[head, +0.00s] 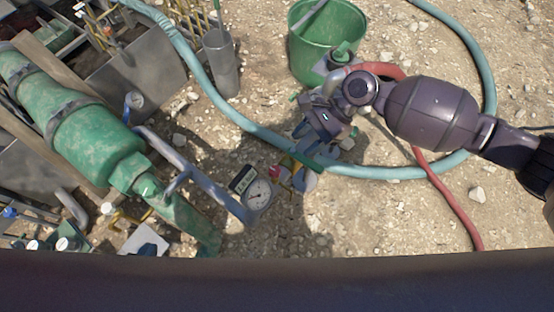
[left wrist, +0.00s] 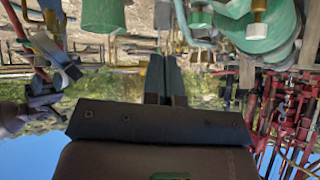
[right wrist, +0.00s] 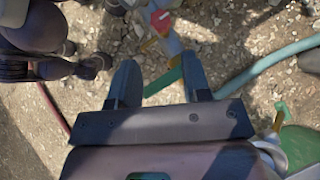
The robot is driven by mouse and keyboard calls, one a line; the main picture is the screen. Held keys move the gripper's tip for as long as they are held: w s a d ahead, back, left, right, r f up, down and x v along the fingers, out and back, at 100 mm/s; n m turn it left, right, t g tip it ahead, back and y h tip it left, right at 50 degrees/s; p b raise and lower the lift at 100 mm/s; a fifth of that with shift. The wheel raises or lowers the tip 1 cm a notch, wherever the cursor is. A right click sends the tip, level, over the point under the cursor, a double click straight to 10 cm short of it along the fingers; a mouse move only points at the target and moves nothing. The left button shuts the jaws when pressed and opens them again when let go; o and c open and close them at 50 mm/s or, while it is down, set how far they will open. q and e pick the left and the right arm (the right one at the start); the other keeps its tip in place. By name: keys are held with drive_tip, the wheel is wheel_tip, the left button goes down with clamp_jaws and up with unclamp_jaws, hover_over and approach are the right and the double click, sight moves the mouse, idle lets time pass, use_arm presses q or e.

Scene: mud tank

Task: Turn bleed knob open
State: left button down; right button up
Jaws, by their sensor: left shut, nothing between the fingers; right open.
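A small red knob (head: 274,178) sits on a fitting beside the round pressure gauge (head: 257,194) in the head view. The red knob also shows at the top of the right wrist view (right wrist: 160,18), with a yellow part (right wrist: 177,45) beside it. I cannot tell for certain that this is the bleed knob. My right gripper (right wrist: 158,80) is open and empty, its fingers short of the red knob. In the head view my right gripper (head: 303,140) is above and right of the gauge. My left gripper (left wrist: 165,75) is shut and empty in the left wrist view; I cannot make it out in the head view.
A teal hose (head: 380,172) curves past the fitting, and a red hose (head: 440,190) lies to the right. A green bucket (head: 310,70) stands behind. A large green cylinder (head: 95,145) with pipework fills the left. Gravelly ground lies around.

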sight(276, 169)
drive_tip(key=b+x, duration=0.2)
drive_tip(key=x, duration=0.7)
drive_tip(key=shift+s+a+f, duration=0.1)
drive_tip(key=shift+s+f, duration=0.05)
drive_tip(key=shift+f, duration=0.2)
use_arm(q)
drive_tip(key=shift+w+d+f+m+b, duration=0.1)
drive_tip(key=shift+w+d+m+b, duration=0.25)
drive_tip(key=shift+w+m, duration=0.1)
use_arm(e)
drive_tip(key=shift+s+a+f, duration=0.1)
drive_tip(key=shift+a+f, duration=0.1)
drive_tip(key=shift+a, duration=0.15)
drive_tip(key=shift+c, duration=0.4)
drive_tip(key=c, duration=0.6)
use_arm(q)
drive_tip(key=shift+f, duration=0.1)
use_arm(e)
drive_tip(key=shift+o, duration=0.2)
